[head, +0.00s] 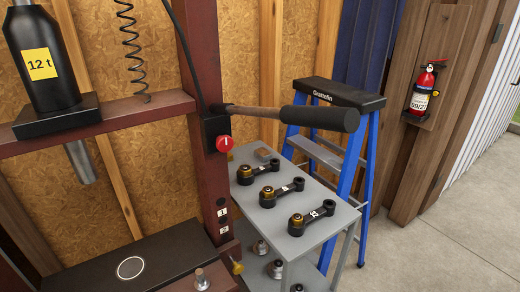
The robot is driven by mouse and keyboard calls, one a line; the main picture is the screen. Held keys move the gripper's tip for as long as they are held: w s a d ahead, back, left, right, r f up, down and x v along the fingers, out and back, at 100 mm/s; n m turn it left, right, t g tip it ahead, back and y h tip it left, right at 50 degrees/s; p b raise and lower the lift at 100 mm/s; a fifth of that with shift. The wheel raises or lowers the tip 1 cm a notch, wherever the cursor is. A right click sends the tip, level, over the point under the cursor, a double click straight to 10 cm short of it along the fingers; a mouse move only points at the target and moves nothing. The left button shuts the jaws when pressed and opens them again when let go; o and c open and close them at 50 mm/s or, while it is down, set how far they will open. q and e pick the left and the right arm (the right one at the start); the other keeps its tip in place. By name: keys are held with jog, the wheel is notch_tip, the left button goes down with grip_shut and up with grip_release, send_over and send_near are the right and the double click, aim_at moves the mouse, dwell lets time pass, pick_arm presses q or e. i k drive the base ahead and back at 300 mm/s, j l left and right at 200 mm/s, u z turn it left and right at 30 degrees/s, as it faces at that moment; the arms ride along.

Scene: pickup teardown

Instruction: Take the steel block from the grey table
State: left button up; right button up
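The grey table (325,235) stands right of the red-brown press frame, with a shelf below its top. A small brownish block (263,154) lies at the back of its top; I cannot tell whether it is the steel block. Three dark connecting rods with brass-coloured ends lie on the top in a slanting row: the back rod (258,173), the middle rod (282,193) and the front rod (311,216). I see no other block on the table top. Neither of my grippers is in view.
The press frame (205,150) has a black-gripped lever (320,118) reaching over the table's back. A black bottle jack (40,60) sits on its crossbeam. A blue stepladder (358,180) stands close behind the table. Metal parts (277,268) sit on the lower shelf. Floor at right is clear.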

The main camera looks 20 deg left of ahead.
aim_at(262, 154)
jog(key=i+l+u, duration=0.15)
jog(key=u, duration=0.3)
jog(key=i+l+u, duration=0.15)
jog(key=u, duration=0.25)
jog(key=i+l+u, duration=0.1)
jog(key=l+u, duration=0.2)
jog(key=u, duration=0.15)
jog(key=i+l+u, duration=0.2)
jog(key=l, duration=0.45)
jog(key=l+u, duration=0.15)
jog(key=l, duration=0.55)
jog(key=i+l+u, duration=0.2)
jog(key=l, duration=0.5)
jog(key=k, duration=0.1)
